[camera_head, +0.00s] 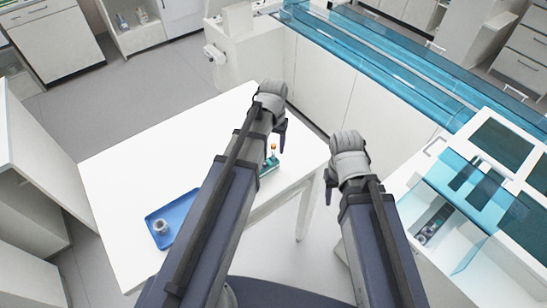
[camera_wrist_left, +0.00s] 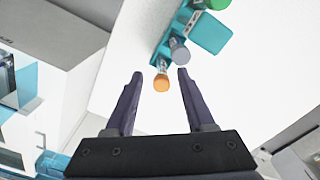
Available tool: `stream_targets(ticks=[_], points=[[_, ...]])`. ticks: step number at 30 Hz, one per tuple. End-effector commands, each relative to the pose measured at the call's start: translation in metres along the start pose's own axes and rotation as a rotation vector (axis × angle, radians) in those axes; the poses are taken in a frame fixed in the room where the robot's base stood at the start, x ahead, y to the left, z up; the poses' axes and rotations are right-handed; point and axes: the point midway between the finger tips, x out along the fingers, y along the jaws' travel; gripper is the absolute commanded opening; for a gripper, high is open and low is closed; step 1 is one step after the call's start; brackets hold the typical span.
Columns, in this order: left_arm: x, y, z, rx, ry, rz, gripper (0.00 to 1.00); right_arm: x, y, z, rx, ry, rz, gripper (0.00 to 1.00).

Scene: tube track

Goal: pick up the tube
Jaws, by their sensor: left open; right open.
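A teal rack (camera_wrist_left: 208,32) on the white table holds tubes with an orange cap (camera_wrist_left: 161,82), a grey cap (camera_wrist_left: 179,50) and a green cap (camera_wrist_left: 215,4). In the head view, the rack (camera_head: 268,167) and the orange cap (camera_head: 273,147) show beside my left arm, which hides part of the rack. My left gripper (camera_wrist_left: 160,74) is open; in its wrist view the orange cap lies between the fingertips, with gaps on both sides. Depth to the cap is hard to tell. My right gripper (camera_head: 329,187) is off the table's right edge, apart from the rack.
The white table (camera_head: 130,170) has free room at the left and back. A blue tray (camera_head: 155,237) with a small grey item (camera_head: 160,227) lies at its front left. A white machine with teal clear covers (camera_head: 465,190) stands at the right. A track (camera_head: 390,60) runs behind.

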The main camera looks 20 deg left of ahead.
Motion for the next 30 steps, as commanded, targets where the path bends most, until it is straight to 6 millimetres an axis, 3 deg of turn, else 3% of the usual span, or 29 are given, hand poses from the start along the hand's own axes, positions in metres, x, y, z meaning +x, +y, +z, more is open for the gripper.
stream_targets(ticks=[5,17,26,30], points=[[0.005,0.0,-0.001,0.0,0.0,0.0,0.54,0.005,-0.001,0.0,-0.001,0.0,0.0,0.5],[0.051,-0.002,-0.004,0.001,0.0,0.0,0.54,0.05,-0.005,-0.003,-0.008,0.0,0.001,0.5],[0.051,-0.002,-0.004,0.001,0.0,0.0,0.54,0.05,-0.005,-0.003,-0.007,0.0,0.001,0.5],[0.051,-0.002,-0.004,0.001,0.0,0.0,0.4,0.05,-0.005,-0.003,-0.007,0.0,0.001,0.5]])
